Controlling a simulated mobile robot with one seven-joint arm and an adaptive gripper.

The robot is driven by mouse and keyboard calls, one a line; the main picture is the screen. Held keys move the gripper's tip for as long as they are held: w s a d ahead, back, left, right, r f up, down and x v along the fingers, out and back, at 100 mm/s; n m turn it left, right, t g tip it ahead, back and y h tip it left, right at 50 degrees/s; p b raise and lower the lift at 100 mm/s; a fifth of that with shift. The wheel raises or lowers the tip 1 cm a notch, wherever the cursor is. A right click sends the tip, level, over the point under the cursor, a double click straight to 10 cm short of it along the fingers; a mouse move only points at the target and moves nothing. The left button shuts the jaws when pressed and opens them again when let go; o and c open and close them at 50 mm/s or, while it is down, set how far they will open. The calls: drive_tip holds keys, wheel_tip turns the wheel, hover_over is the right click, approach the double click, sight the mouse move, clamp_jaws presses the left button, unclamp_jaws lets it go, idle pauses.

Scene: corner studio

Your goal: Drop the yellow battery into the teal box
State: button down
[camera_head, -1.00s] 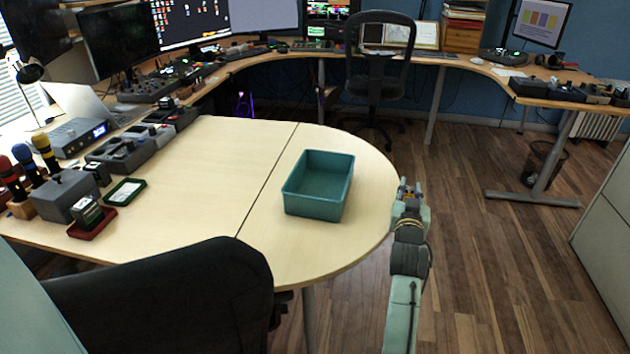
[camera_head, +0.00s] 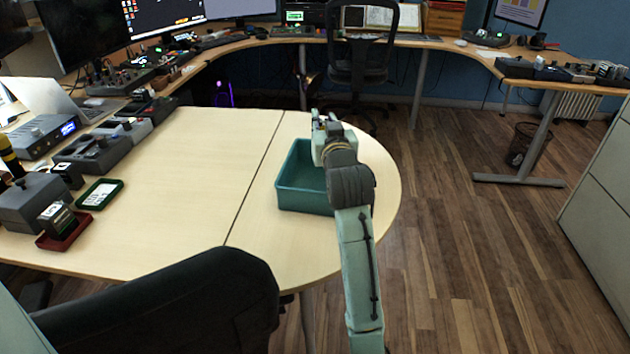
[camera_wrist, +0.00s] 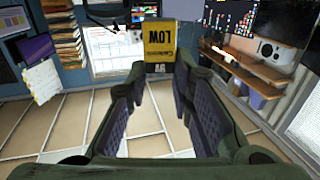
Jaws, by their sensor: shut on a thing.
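The teal box (camera_head: 302,198) stands open on the light wooden table, near its rounded right end. My gripper (camera_head: 324,118) is at the box's far right part in the head view, and my arm hides much of the box's right side and inside. In the wrist view my gripper (camera_wrist: 158,76) is shut on the yellow battery (camera_wrist: 161,42), which shows the word LOW upside down and sticks out beyond the fingertips. In the head view the battery cannot be made out. The box does not show in the wrist view.
The wooden table (camera_head: 190,180) is clear left of the box. A red tray (camera_head: 65,232), a green-rimmed tray (camera_head: 99,194) and grey devices stand at its left. A black chair (camera_head: 170,305) is at the near edge.

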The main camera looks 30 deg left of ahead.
wheel_tip(320, 180, down, 4)
drive_tip(key=shift+r+b, duration=0.15)
drive_tip(key=shift+b, duration=1.1)
drive_tip(key=c, duration=1.3)
unclamp_jaws()
drive_tip(key=v, duration=1.2)
